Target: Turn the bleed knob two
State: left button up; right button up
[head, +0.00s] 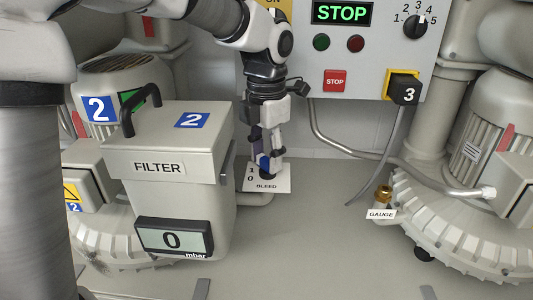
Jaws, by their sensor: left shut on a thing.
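My left gripper (267,167) points down from above and is shut on the knob. A blue part shows between its fingers, and the fingers hide most of the knob, so its pointer setting cannot be read. My right gripper is not in view.
The filter box (168,150) with a black handle and a display (174,239) reading 0 mbar stands close left. A control panel (330,72) showing STOP is behind. A brass gauge fitting (383,196) and a blower (480,240) stand right. Floor between is clear.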

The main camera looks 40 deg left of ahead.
pick_arm(q)
jog(key=o, duration=1.1)
jog(key=shift+s+f, duration=0.1)
jog(key=shift+f, duration=0.05)
jog(key=shift+o, duration=0.2)
